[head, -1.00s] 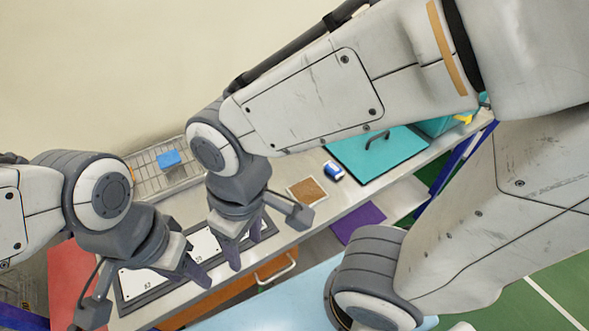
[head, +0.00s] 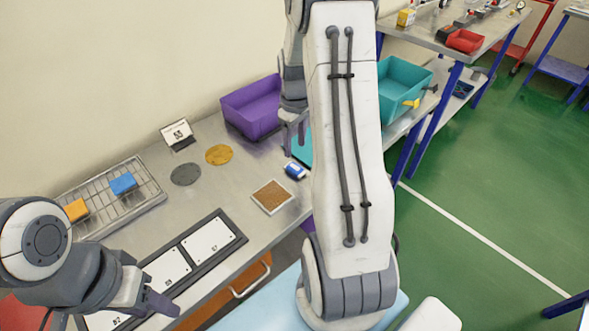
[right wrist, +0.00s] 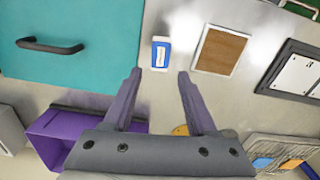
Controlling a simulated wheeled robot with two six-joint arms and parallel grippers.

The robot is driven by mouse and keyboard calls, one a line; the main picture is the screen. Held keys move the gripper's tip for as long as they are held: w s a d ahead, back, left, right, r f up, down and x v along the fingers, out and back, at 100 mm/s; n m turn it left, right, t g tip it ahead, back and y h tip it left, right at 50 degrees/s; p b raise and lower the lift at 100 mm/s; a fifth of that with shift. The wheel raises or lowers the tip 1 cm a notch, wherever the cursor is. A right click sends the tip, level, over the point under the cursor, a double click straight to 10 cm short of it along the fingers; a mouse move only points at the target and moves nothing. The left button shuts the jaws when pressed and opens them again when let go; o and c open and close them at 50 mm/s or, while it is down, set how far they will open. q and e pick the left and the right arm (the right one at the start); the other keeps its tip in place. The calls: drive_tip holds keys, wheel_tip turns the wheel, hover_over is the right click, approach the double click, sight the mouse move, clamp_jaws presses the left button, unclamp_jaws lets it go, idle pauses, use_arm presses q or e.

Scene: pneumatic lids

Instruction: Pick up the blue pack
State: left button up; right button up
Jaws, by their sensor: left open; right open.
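A small blue-and-white pack (head: 295,170) lies on the metal bench. In the right wrist view the pack (right wrist: 161,53) appears just beyond the gap between the fingertips. My right gripper (head: 293,143) is open and empty, pointing down near the pack; its height above the bench is hard to tell. It also shows open in the right wrist view (right wrist: 159,72). A plain blue block (head: 123,183) lies in the wire rack at the left, beside an orange block (head: 77,209). My left gripper (head: 150,303) is open near the bench's front left.
A brown square in a pale frame (head: 271,197) lies near the pack. A teal panel with a black handle (right wrist: 70,60) is on its other side. A purple bin (head: 251,108) stands behind. Grey (head: 186,174) and yellow (head: 219,154) discs lie left. Numbered white plates (head: 208,245) line the front.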

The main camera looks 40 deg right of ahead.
sight(294, 167)
wheel_tip(294, 167, down, 9)
drive_tip(key=shift+w+r+p, duration=0.1)
drive_tip(key=shift+r+p, duration=0.1)
drive_tip(key=shift+p, duration=0.15)
clamp_jaws()
drive_tip(key=shift+r, duration=0.1)
